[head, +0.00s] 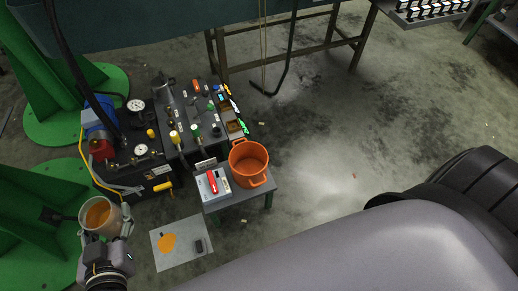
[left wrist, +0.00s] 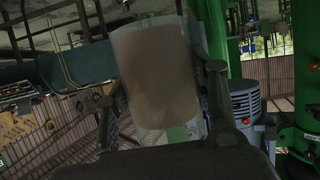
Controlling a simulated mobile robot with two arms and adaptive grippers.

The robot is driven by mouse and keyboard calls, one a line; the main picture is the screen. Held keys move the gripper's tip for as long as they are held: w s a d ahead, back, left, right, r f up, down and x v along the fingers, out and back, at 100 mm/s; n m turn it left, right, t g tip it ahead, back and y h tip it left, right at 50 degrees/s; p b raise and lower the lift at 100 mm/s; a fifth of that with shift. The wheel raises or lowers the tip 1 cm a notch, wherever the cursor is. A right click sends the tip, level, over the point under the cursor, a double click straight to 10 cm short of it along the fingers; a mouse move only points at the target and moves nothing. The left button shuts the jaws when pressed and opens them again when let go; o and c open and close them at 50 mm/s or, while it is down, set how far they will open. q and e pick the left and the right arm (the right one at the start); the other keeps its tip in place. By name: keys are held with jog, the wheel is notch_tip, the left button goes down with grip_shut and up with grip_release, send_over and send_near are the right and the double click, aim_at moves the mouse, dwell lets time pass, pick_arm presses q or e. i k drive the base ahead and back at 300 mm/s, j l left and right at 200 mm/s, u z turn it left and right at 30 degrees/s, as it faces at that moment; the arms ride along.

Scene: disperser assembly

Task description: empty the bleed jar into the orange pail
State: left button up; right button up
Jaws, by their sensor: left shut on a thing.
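The bleed jar (head: 100,214) is a clear, open-topped cup with orange-brown contents, at the lower left of the head view. My left gripper (head: 107,238) is shut on it, with the jar's mouth facing up toward the head camera. In the left wrist view the jar (left wrist: 158,72) looks cloudy grey-brown and stands between the two dark fingers of the gripper (left wrist: 162,112). The orange pail (head: 248,164) stands on a small grey table to the right of the jar, well apart from it. My right gripper is not in view.
The small table (head: 271,182) also carries a grey box with a red item (head: 212,183). A machine with gauges (head: 140,150) and a yellow hose stands behind the jar. Green stands (head: 40,215) are at left. A stained sheet (head: 180,243) lies on the floor.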

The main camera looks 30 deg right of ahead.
aim_at(248, 161)
jog(key=l+u, duration=0.15)
jog(key=l, duration=0.9)
jog(key=l+u, duration=0.1)
jog(key=l, duration=0.95)
jog(key=l+u, duration=0.15)
jog(key=l, duration=0.9)
jog(key=k+l+u, duration=0.15)
jog(key=l, duration=0.85)
jog(key=i, duration=0.05)
